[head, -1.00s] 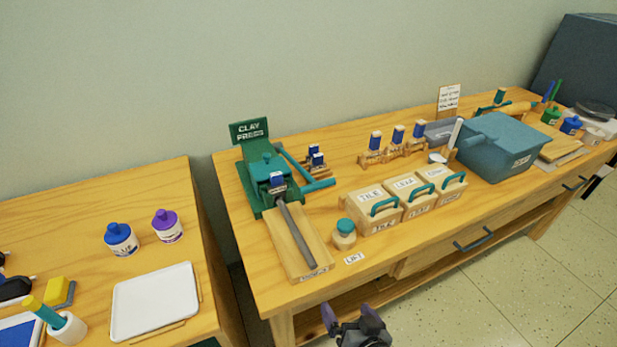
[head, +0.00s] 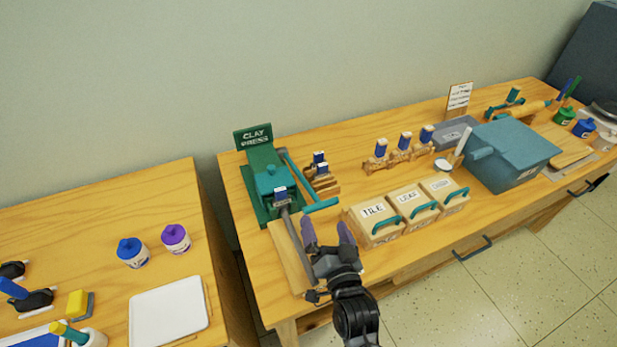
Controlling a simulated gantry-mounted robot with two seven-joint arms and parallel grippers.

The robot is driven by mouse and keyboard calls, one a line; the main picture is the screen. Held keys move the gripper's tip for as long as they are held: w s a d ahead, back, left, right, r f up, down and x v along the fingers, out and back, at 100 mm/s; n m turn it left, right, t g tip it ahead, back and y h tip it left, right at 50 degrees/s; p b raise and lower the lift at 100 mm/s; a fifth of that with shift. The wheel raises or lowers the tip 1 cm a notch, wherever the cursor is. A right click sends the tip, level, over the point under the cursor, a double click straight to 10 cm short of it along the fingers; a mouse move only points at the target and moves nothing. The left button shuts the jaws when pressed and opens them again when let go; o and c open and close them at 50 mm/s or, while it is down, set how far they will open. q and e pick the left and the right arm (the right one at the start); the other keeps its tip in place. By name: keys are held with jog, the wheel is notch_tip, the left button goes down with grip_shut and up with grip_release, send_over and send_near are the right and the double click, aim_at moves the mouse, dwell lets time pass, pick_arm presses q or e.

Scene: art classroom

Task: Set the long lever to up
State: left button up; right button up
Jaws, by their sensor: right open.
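The green clay press (head: 266,185) stands at the left end of the long wooden table. Its long teal lever (head: 300,180) slopes down along the press's right side and ends in a teal crossbar handle (head: 321,205), low over the table. My right gripper (head: 327,230) is open and empty, its two purple fingers pointing at the handle from the front. It appears just short of the handle; the exact gap cannot be told. My left gripper is not in view.
A wooden board (head: 285,256) with a grey bar lies in front of the press. Labelled boxes (head: 376,221) stand right of my gripper. Stamps on wooden stands (head: 381,150) and a teal bin (head: 508,152) are further right. A second table (head: 100,215) is at left.

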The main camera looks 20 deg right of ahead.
aim_at(317, 203)
jog(key=w, duration=0.3)
jog(key=w+b, duration=0.1)
jog(key=w, duration=0.2)
jog(key=w+d+b, duration=0.1)
jog(key=w, duration=0.2)
jog(key=shift+f, duration=0.15)
jog(key=shift+w, duration=0.55)
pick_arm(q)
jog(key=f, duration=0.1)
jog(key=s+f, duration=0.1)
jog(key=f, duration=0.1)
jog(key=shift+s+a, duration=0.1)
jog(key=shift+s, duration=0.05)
pick_arm(e)
jog(key=shift+c, duration=0.3)
